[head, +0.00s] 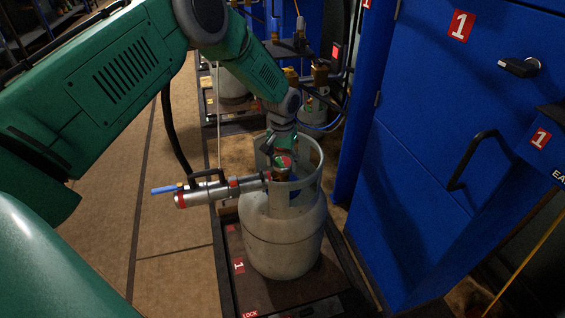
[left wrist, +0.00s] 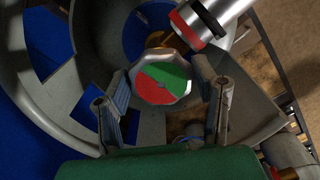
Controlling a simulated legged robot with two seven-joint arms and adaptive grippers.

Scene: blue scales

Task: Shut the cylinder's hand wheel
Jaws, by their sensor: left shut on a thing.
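The grey gas cylinder (head: 282,240) stands upright on a low dark platform, with an open collar around its top. Its hand wheel (left wrist: 161,82) has a red and green face with a pale rim, and shows in the left wrist view. In the head view the wheel (head: 283,163) is partly hidden inside the collar. My left gripper (left wrist: 162,100) reaches down into the collar from above, with one finger on each side of the wheel, shut on it. A silver nozzle (head: 207,191) with red bands joins the valve from the left. My right gripper is not in view.
A blue cabinet (head: 420,180) with a black handle stands close on the right. The platform (head: 262,292) carries red labels. Another cylinder (head: 314,106) stands behind. The brown floor (head: 175,250) on the left is clear.

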